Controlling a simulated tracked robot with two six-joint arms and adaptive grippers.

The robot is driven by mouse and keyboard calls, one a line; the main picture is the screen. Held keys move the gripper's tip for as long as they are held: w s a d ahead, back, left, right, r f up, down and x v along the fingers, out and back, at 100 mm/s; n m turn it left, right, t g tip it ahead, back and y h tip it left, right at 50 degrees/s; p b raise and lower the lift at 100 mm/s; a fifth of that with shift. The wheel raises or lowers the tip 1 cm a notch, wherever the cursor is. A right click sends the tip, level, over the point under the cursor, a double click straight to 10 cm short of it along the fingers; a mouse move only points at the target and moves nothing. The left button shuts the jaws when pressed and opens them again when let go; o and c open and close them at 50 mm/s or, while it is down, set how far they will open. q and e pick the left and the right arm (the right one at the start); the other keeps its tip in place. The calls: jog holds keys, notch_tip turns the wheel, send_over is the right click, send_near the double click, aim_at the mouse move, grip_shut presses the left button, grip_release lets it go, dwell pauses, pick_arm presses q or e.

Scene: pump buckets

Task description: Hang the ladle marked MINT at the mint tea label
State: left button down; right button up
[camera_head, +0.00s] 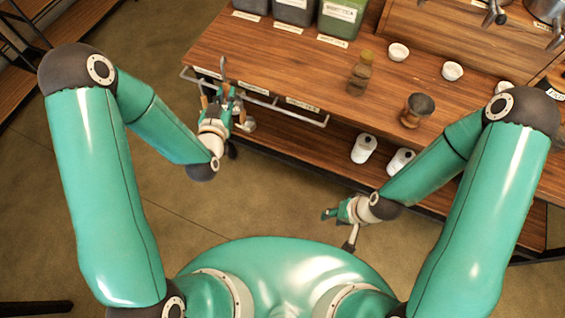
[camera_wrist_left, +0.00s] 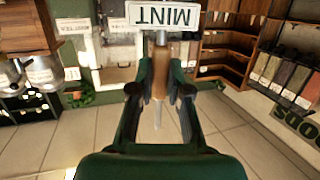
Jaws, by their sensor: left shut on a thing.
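The ladle marked MINT shows in the left wrist view as a white tag (camera_wrist_left: 163,14) with upside-down lettering and a wooden handle (camera_wrist_left: 160,78). My left gripper (camera_wrist_left: 160,92) is shut on that handle. In the head view my left gripper (camera_head: 222,98) is at the front edge of the wooden counter, by the left part of the rail; a thin metal part of the ladle (camera_head: 223,66) sticks up past it. A metal rail (camera_head: 272,105) runs along the counter front with several small labels (camera_head: 302,104), too small to read. My right gripper (camera_head: 336,213) hangs low, away from the counter.
Tea containers (camera_head: 342,15) stand at the back of the counter (camera_head: 300,65) with label cards before them. A glass jar (camera_head: 361,73), small white bowls (camera_head: 398,52) and a brown cup (camera_head: 417,109) stand further right. White bottles (camera_head: 364,148) are on the shelf below.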

pick_arm(q)
jog(key=s+d+f+m+h+b, duration=0.3)
jog(key=d+f+b, duration=0.55)
jog(key=b, duration=1.15)
jog(key=s+d+f+h+b, duration=0.2)
jog(key=s+d+f+b, duration=0.6)
jog(key=b, duration=1.2)
jog(key=w+d+f+b, duration=0.1)
jog(key=w+f, duration=0.3)
jog(key=w, duration=0.7)
jog(key=shift+w+d+f+g+b, duration=0.15)
jog(key=shift+w+f+g+b, duration=0.25)
jog(key=shift+b, duration=0.4)
jog(key=c, duration=1)
grip_release()
jog(key=shift+c, duration=0.2)
jog(key=shift+s, duration=0.1)
